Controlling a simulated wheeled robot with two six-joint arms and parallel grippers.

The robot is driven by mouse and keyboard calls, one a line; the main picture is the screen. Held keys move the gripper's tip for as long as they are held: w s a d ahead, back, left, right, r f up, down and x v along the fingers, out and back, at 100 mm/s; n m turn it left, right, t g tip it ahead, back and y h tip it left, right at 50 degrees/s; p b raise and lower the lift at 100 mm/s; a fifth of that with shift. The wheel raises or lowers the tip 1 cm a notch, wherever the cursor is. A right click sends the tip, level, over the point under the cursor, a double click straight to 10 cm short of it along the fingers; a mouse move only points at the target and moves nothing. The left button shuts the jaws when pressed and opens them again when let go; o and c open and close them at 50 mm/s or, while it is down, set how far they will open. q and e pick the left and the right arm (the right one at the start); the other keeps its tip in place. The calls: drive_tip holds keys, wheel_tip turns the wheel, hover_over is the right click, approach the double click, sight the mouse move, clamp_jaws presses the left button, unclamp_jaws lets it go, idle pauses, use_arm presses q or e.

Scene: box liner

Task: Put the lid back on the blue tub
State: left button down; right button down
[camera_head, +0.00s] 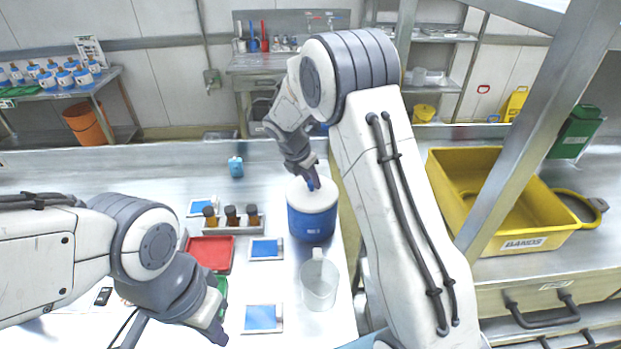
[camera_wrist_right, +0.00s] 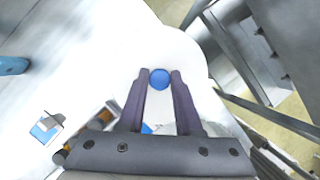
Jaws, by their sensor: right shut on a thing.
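The blue tub (camera_head: 312,222) stands on the bench in the middle of the head view, left of a table edge. Its white lid (camera_head: 323,199) lies over the tub's mouth; whether it is fully seated I cannot tell. My right gripper (camera_head: 311,184) reaches down from above and is shut on the lid's blue knob. In the right wrist view the blue knob (camera_wrist_right: 159,79) sits between the fingertips of my right gripper (camera_wrist_right: 160,76), with the white lid (camera_wrist_right: 190,50) around it. My left gripper (camera_head: 219,334) is low at the front left, away from the tub; its jaw opening is unclear.
A clear jug (camera_head: 319,284) stands just in front of the tub. A rack of brown bottles (camera_head: 232,217), a red tray (camera_head: 209,253) and blue-topped pads (camera_head: 265,249) lie to its left. A small blue bottle (camera_head: 235,167) stands behind. A yellow crate (camera_head: 447,190) is at right.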

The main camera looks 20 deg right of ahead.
drive_tip(key=shift+p, duration=0.55)
idle(0.9)
drive_tip(key=shift+f+p, duration=0.15)
drive_tip(key=shift+p, duration=0.35)
idle(1.1)
idle(0.4)
drive_tip(key=c, duration=0.5)
unclamp_jaws()
drive_tip(key=o, duration=0.5)
drive_tip(key=shift+c, duration=0.2)
